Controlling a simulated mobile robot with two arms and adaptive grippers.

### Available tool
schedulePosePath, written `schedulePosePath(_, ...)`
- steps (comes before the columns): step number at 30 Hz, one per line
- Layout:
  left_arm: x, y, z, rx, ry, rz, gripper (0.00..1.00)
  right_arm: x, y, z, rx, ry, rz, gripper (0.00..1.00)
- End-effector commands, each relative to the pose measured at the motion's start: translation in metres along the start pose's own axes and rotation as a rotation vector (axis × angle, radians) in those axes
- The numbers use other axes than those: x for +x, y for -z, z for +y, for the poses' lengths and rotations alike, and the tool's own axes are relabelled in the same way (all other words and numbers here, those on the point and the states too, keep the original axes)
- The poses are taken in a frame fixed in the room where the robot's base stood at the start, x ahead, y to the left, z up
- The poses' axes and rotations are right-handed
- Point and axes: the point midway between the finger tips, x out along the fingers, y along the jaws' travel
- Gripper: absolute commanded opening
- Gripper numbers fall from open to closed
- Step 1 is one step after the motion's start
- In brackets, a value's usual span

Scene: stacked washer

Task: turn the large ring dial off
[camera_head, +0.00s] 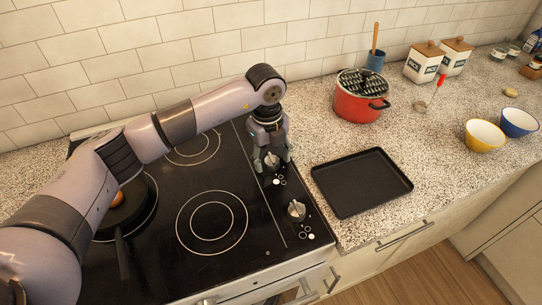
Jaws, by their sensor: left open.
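A black glass cooktop (180,262) has two silver dials in its right strip. The farther dial (272,160) is at my left gripper, and the nearer dial (297,210) stands clear of it. Small white marks lie by each dial; they are too small to show which one is the large ring dial. My left gripper (272,166) points down, open, with its fingers on either side of the farther dial; contact cannot be told. A large double ring (212,222) is marked on the glass at front. My right gripper is out of view.
A dark pan (141,207) with food sits on the left burner, partly behind my left arm. A black tray (362,182) lies right of the cooktop. A red pot (361,98) stands behind it. Bowls (484,135) are farther right.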

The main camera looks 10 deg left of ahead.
Motion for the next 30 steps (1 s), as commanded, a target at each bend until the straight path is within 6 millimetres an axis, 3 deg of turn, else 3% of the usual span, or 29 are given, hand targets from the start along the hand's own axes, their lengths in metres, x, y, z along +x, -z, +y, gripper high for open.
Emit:
schedulePosePath(8,-0.005,0.000,0.000,0.001,0.000,0.000,0.54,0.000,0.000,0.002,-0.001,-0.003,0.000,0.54)
schedulePosePath(22,-0.094,-0.001,-0.001,0.000,0.002,-0.002,0.54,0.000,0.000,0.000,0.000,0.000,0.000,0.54)
schedulePosePath(30,-0.119,0.000,0.000,0.000,-0.001,0.000,0.54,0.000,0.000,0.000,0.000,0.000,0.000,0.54)
